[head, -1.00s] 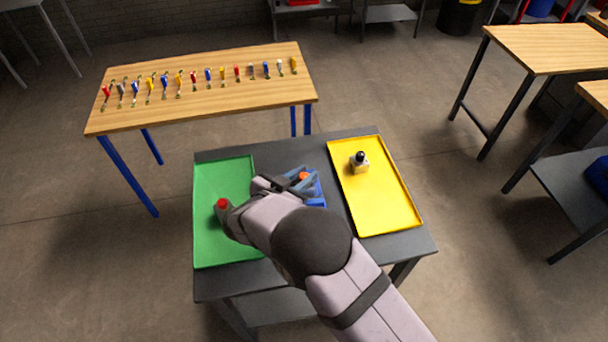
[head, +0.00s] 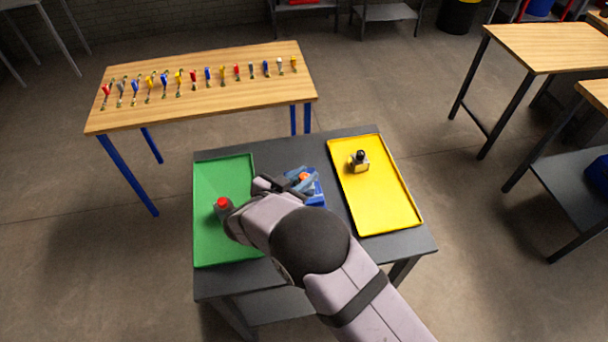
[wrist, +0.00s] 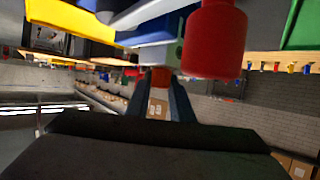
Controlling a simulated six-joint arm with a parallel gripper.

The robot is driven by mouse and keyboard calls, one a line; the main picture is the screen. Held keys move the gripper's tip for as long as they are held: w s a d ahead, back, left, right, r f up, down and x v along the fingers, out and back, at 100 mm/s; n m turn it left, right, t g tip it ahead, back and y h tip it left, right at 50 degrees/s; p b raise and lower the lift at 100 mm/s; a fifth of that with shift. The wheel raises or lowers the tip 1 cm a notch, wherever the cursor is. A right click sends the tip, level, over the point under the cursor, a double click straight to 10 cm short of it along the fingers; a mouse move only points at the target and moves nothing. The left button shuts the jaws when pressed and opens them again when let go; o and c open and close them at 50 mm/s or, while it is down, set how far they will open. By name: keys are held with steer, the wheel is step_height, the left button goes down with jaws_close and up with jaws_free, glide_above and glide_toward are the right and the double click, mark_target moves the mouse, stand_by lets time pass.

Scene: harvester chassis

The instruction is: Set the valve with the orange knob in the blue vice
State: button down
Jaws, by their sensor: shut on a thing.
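The orange knob (head: 304,177) shows at the blue vice (head: 316,199) in the middle of the grey table. In the wrist view the orange knob (wrist: 160,77) sits between the two dark fingers of my gripper (wrist: 160,100), which is shut on it. The blue vice (wrist: 152,33) is just beyond the knob. The valve body under the knob is mostly hidden, so I cannot tell how it is seated. In the head view my gripper (head: 297,184) reaches the knob from the left of the vice, partly hidden by my wrist.
A red-knobbed valve (head: 223,206) stands on the green tray (head: 208,247) close to my wrist; its red knob (wrist: 215,40) looms large in the wrist view. A black-knobbed valve (head: 359,161) stands on the yellow tray (head: 385,205). A wooden table (head: 200,110) behind holds several coloured valves.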

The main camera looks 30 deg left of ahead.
steer(key=shift+f, duration=0.3)
steer(key=c, duration=1.5)
jaws_free()
steer(key=shift+f, duration=0.1)
steer(key=shift+b+v, duration=1.25)
steer(key=shift+v, duration=2.45)
steer(key=shift+w, duration=0.1)
